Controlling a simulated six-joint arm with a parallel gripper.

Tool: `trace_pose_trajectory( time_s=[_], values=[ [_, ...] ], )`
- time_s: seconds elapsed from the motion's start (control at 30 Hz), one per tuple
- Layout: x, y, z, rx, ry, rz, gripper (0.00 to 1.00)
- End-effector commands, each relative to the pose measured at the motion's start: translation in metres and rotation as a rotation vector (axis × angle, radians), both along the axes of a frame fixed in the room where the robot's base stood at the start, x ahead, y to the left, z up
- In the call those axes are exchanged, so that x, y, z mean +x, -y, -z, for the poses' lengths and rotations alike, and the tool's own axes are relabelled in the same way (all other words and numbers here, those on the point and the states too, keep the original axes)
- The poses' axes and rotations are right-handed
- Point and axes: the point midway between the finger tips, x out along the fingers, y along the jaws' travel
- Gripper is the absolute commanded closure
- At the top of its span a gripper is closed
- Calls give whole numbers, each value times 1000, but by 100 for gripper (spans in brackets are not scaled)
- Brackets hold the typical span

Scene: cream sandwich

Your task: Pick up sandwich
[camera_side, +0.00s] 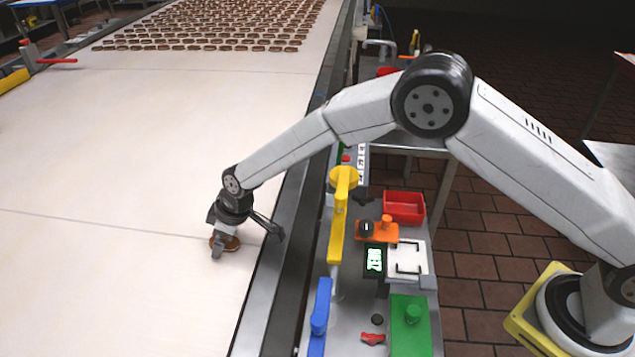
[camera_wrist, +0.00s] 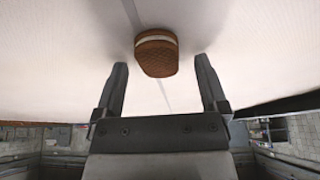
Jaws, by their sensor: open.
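A brown cream sandwich with a pale cream layer lies on the white conveyor belt. In the side view the sandwich (camera_side: 232,243) is partly hidden by my gripper (camera_side: 222,246), which is low over the belt close to it. In the wrist view the sandwich (camera_wrist: 156,54) is at the top centre, just beyond the fingertips and roughly in line with the gap between them. In that view my gripper (camera_wrist: 160,64) is open and empty, with one finger on each side of the gap. I cannot tell whether a finger touches the sandwich.
Many more sandwiches (camera_side: 215,25) lie in rows at the far end of the belt (camera_side: 110,150). A metal rail (camera_side: 285,240) runs along the belt's right edge. Beside it are a yellow lever (camera_side: 338,220), a red bin (camera_side: 404,208) and a green block (camera_side: 410,330). The belt's near left is clear.

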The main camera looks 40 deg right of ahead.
Motion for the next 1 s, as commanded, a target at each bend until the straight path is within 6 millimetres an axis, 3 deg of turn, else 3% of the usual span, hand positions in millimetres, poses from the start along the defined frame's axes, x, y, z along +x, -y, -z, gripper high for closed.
trace_pose_trajectory(
  time_s=[0.27,0.5,0.57,1.0],
  values=[
    [0,0,0,-1,-1,0,7],
    [0,0,0,-1,-1,0,84],
    [0,0,0,-1,-1,0,100],
    [0,0,-6,0,0,0,100]
  ],
)
